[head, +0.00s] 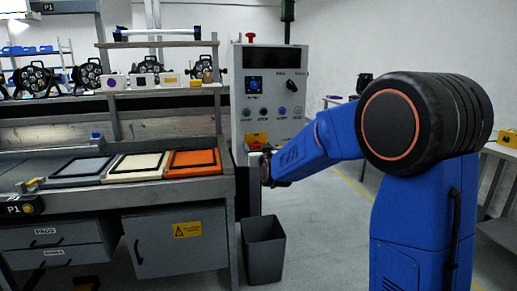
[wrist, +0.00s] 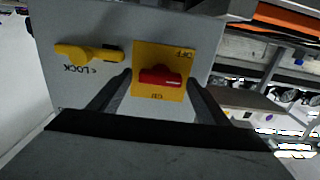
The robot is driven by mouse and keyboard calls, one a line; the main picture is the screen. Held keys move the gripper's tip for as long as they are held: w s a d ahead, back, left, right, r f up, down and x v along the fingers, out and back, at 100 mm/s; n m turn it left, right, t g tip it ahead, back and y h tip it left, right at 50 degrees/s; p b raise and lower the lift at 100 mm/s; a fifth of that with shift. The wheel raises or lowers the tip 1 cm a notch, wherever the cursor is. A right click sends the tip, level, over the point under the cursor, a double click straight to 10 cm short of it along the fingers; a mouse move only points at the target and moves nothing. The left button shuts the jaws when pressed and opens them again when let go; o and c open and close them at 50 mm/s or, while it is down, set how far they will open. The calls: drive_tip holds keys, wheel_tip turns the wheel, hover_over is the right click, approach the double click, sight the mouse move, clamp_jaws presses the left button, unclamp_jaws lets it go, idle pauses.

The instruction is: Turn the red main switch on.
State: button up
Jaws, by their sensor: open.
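The red main switch (wrist: 160,77) is on a square yellow plate (wrist: 180,54) in the wrist view. My gripper (wrist: 159,79) is open, with one finger to the left and one to the right of the switch. I cannot tell whether a finger touches it. In the head view, my gripper (head: 266,167) is at the lower front of the grey control cabinet (head: 240,100), beside a small red and yellow patch.
A yellow lever (wrist: 85,54) marked LOCK is left of the switch plate in the wrist view. In the head view, a dark bin (head: 263,250) stands below my gripper. A workbench (head: 100,200) with coloured framed pads stands left of the cabinet. Floor is open beyond the cabinet.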

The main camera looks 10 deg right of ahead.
drive_tip(key=c, duration=1.1)
drive_tip(key=shift+o, duration=0.2)
drive_tip(key=shift+m, duration=0.4)
drive_tip(key=m, duration=0.4)
drive_tip(key=shift+d+f, duration=0.1)
drive_tip(key=m, duration=0.9)
drive_tip(key=shift+d+f, duration=0.1)
drive_tip(key=shift+f, duration=0.05)
drive_tip(key=shift+f+m, duration=0.1)
drive_tip(key=shift+m, duration=1.9)
